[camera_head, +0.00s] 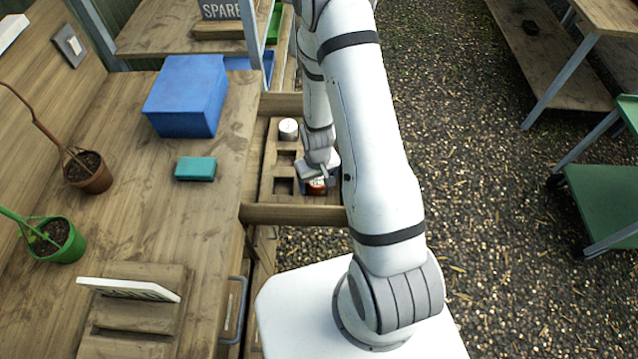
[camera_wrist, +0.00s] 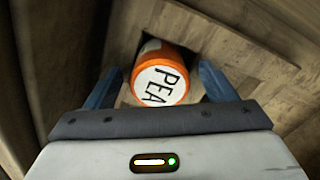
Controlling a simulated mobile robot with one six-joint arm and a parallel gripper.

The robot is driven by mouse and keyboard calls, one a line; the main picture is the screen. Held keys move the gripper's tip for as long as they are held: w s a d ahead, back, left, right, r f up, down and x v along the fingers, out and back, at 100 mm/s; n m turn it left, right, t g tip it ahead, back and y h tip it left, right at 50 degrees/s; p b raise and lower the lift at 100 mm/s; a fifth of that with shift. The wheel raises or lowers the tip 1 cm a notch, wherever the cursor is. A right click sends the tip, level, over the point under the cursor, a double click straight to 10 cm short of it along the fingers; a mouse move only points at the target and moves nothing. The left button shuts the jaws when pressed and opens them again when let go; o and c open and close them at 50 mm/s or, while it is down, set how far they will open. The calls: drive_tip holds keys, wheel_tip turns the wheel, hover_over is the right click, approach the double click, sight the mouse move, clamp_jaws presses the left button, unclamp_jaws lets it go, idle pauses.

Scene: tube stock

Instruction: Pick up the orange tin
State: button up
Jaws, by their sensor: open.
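The orange tin (camera_wrist: 182,62) has a white lid lettered "PEA" and sits in a square opening of a wooden rack (camera_wrist: 240,62) in the wrist view. It leans a little in that picture. My gripper (camera_wrist: 160,85) is open, with one blue finger on each side of the tin. I cannot tell whether the fingers touch it. In the head view the tin (camera_head: 317,186) shows as a small orange patch under my gripper (camera_head: 322,178), partly hidden by it. The rack (camera_head: 268,170) lies in an open drawer there.
A white-topped tin (camera_head: 288,129) stands in another opening of the rack, with empty openings near it. The drawer's front wall (camera_head: 292,214) is close to my gripper. A blue box (camera_head: 187,96), a teal block (camera_head: 196,168) and potted plants (camera_head: 60,238) stand on the bench.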

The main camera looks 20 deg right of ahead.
drive_tip(key=c, duration=1.1)
drive_tip(key=shift+c, duration=0.2)
